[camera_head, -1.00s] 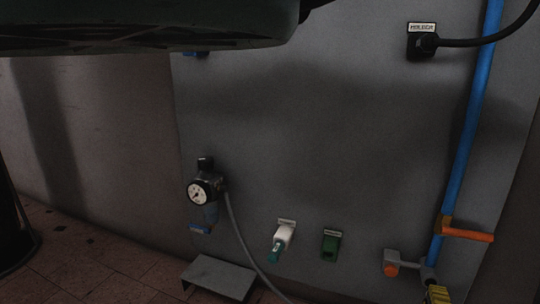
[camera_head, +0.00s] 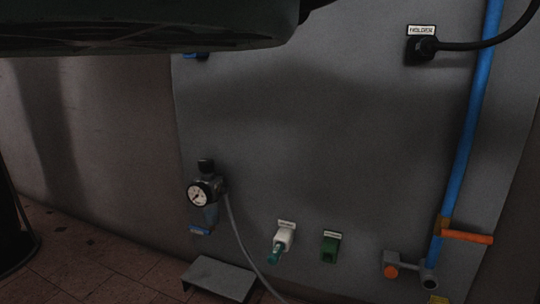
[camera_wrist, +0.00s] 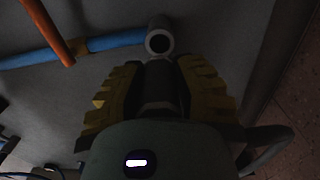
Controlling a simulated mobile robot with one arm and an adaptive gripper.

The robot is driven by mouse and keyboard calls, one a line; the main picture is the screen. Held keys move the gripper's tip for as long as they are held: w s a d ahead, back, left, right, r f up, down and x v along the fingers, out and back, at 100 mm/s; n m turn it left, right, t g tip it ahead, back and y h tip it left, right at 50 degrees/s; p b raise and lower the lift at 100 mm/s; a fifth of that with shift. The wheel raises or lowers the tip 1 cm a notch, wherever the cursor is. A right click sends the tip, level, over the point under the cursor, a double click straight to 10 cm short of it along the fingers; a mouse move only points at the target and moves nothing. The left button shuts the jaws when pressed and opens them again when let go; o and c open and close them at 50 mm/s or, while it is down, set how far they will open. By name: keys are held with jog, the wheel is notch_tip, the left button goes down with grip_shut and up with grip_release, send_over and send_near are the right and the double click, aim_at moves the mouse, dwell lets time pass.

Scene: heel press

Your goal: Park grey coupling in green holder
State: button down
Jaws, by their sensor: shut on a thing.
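My gripper (camera_wrist: 158,68) is in the wrist view, its two ribbed yellow-brown fingers closed on the dark grey coupling (camera_wrist: 155,95). The fingers hide the coupling's sides. Just beyond it is the open round end of a grey pipe outlet (camera_wrist: 160,40); I cannot tell the exact gap. In the head view only a yellow bit of my gripper (camera_head: 438,299) shows at the bottom edge, below that outlet (camera_head: 429,281). The green holder (camera_head: 330,247) is on the grey panel, left of the outlet, and looks empty.
A white holder (camera_head: 285,236) with a teal coupling (camera_head: 274,255) sits left of the green one. A blue pipe (camera_head: 465,150) with an orange lever (camera_head: 467,237) runs at right. A gauge (camera_head: 201,193) with a hose and a low grey step (camera_head: 218,278) are at left.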

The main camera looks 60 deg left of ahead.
jog(key=shift+s, duration=0.2)
jog(key=shift+s+a+b, duration=0.35)
jog(key=s+a+b, duration=0.5)
jog(key=s+a, duration=0.2)
jog(key=a, duration=0.3)
jog(key=s+a+b, duration=0.5)
jog(key=s+a, duration=0.1)
jog(key=a, duration=0.4)
jog(key=shift+s+a, duration=0.35)
jog(key=shift+s, duration=0.05)
dwell(1.0)
jog(key=shift+w, duration=0.1)
jog(key=x, duration=0.4)
jog(key=shift+w+a, duration=0.2)
jog(key=shift+w, duration=0.15)
dwell(0.7)
jog(key=shift+x, duration=0.95)
dwell(1.5)
